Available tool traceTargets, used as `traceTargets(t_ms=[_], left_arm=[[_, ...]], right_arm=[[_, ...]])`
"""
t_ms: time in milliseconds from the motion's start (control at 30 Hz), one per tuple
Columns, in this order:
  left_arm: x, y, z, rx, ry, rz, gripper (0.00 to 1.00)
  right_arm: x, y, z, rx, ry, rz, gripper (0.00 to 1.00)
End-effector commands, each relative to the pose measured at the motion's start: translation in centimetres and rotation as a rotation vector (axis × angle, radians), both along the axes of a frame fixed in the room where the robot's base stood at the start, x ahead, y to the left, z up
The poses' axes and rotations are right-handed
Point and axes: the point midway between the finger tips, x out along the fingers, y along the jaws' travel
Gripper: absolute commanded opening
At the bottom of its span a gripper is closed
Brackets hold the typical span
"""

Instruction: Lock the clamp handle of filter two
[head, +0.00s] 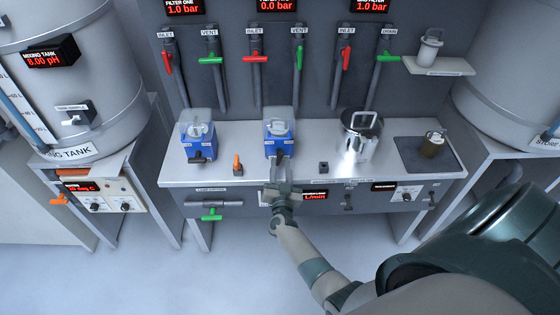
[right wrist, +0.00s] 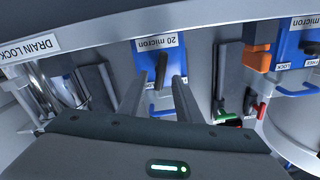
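Filter two (head: 278,133) is the middle blue unit on the bench, with a clear cover over a white part. In the right wrist view its blue front shows upside down, with a "20 micron" label. Its black clamp handle (right wrist: 162,70) sticks out towards the camera there. My right gripper (head: 281,168) is at the front of filter two. In the right wrist view its two fingers (right wrist: 159,84) are apart, one on each side of the handle, with gaps visible. Whether the fingertips reach fully past the handle is hard to tell. My left gripper is in neither view.
Red and green valve handles hang behind.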

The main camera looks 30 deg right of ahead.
Motion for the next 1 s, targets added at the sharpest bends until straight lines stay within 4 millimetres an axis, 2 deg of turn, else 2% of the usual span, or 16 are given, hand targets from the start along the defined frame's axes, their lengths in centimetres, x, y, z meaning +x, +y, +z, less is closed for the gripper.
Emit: traceTargets(t_ms=[100, 300, 733, 767, 867, 1000], left_arm=[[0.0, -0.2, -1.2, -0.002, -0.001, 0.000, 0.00], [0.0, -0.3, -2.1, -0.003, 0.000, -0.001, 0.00], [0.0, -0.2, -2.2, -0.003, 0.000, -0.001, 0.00], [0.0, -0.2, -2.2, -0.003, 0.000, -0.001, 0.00], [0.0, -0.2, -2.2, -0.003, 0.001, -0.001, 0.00], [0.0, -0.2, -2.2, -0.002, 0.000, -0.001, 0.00]], right_arm=[[1.7, -1.1, -0.2, -0.001, -0.003, -0.001, 0.31], [3.4, -2.1, -0.2, 0.000, -0.001, 0.000, 0.31], [4.0, -2.5, 0.0, 0.000, 0.000, 0.000, 0.31], [4.0, -2.5, 0.0, 0.000, 0.000, 0.000, 0.26], [4.0, -2.5, 0.0, 0.000, 0.000, 0.000, 0.03], [4.0, -2.4, 0.0, 0.000, 0.000, 0.000, 0.00]])
